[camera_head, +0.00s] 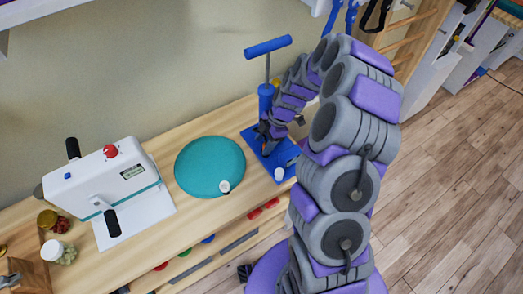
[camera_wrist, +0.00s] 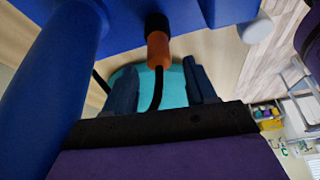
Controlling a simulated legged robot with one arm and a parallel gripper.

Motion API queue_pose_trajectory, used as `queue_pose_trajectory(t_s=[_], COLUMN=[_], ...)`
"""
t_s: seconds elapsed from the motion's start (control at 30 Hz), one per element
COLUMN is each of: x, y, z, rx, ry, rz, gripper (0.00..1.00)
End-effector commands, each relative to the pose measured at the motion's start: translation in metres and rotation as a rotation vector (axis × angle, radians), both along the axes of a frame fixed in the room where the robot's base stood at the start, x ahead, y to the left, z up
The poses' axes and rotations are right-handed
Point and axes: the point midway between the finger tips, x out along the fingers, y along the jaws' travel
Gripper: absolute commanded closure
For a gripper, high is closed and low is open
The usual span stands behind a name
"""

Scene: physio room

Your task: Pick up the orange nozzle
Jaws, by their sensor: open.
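The orange nozzle (camera_wrist: 158,50) shows in the wrist view, with a black end at its top by the blue base and a thin black hose (camera_wrist: 157,90) below it. My gripper (camera_wrist: 158,68) is open, with one dark finger on each side of the nozzle and a gap on both sides. The blue pump (camera_head: 266,100) stands upright on the bench in the head view, and its barrel (camera_wrist: 50,70) fills the left of the wrist view. My gripper (camera_head: 268,131) is low beside the barrel, above the blue pump base (camera_head: 256,143). The nozzle cannot be made out in the head view.
A teal domed cushion (camera_head: 208,166) lies left of the pump on the wooden bench (camera_head: 172,148). A white machine (camera_head: 105,180) with black handles stands further left. Small white pieces lie by the cushion and the pump base. The pump's blue T-handle (camera_head: 267,46) rises near my arm.

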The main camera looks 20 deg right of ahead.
Motion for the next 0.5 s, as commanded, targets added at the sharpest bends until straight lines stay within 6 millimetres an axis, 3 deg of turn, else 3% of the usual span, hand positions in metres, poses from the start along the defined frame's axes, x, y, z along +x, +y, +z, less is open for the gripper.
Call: queue_pose_trajectory(t_s=[0.1,0.2,0.4,0.5], x=[-0.001,0.0,0.0,0.0], y=[0.002,0.005,0.011,0.015], z=[-0.019,-0.026,-0.025,-0.025], rx=[0.006,0.005,-0.002,-0.006], ry=[0.003,-0.001,-0.003,-0.003], rz=[-0.002,-0.003,-0.003,-0.003], gripper=[0.44,0.44,0.44,0.53])
